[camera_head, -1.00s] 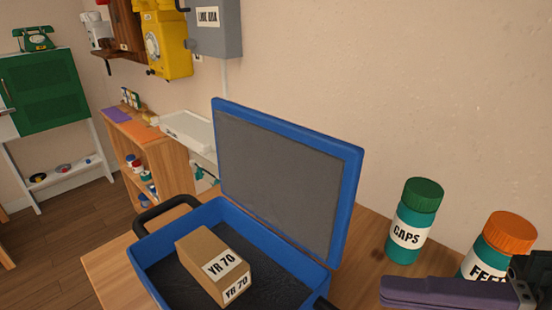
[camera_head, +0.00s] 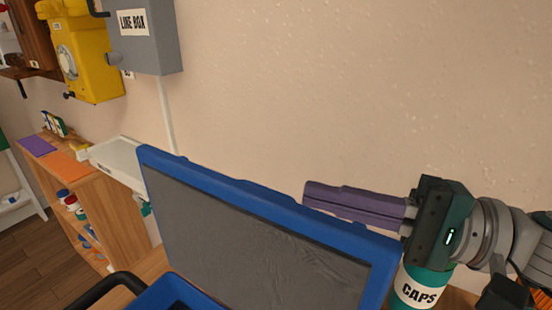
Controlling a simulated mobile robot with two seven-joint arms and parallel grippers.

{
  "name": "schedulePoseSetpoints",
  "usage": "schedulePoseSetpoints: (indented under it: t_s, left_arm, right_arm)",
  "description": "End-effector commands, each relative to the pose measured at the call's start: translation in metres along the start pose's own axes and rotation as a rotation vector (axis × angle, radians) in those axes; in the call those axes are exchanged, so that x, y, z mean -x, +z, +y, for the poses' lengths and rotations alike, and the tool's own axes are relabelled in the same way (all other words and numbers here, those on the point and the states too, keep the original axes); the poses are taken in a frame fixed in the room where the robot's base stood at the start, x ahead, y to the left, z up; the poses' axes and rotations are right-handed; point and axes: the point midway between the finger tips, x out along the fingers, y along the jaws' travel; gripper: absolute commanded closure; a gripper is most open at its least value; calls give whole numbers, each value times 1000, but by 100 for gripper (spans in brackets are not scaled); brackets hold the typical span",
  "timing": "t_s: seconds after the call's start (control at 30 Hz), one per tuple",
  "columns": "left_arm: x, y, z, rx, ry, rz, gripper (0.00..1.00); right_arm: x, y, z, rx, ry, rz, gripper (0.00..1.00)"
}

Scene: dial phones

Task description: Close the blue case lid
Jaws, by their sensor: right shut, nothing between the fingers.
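The blue case lid (camera_head: 268,240) stands open and upright, its grey inner face toward me. The blue case base (camera_head: 172,293) shows only in part at the bottom edge, with a black handle (camera_head: 108,287) at its left. The inside of the base is mostly out of view. My right gripper (camera_head: 308,197) comes in from the right, with its purple fingers shut and empty. The fingers are at the lid's top edge near its right end and appear to be behind it; I cannot tell whether they touch it. My left gripper is not in view.
A teal CAPS bottle (camera_head: 420,288) stands right of the lid, partly hidden by my right gripper. A grey LINE BOX (camera_head: 146,38) and a yellow phone (camera_head: 88,58) hang on the wall. A wooden shelf (camera_head: 118,215) and white tray (camera_head: 116,160) are at left.

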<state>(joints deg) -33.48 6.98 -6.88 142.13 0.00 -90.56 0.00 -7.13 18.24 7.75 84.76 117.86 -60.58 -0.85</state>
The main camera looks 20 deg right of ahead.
Motion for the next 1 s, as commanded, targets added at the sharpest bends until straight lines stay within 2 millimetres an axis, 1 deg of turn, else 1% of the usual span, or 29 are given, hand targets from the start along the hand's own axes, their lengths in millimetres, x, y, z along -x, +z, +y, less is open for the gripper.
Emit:
schedulePoseSetpoints:
  t_s: [0.03,0.1,0.2,0.3,0.43,0.77,1.0]
  left_arm:
    - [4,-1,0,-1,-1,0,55]
    - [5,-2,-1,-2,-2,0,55]
    - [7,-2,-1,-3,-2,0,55]
    - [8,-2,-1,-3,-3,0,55]
    - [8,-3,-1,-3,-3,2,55]
    - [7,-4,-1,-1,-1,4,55]
    - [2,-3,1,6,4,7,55]
  right_arm:
    - [-10,0,-3,0,-2,-1,100]
    - [-21,0,-2,-1,-1,-1,100]
    - [-33,0,-1,-1,-1,0,100]
    - [-41,0,-1,0,0,-1,100]
    - [-45,0,0,0,1,0,100]
    - [-45,0,0,3,2,0,100]
    - [-53,-4,-3,47,11,0,100]
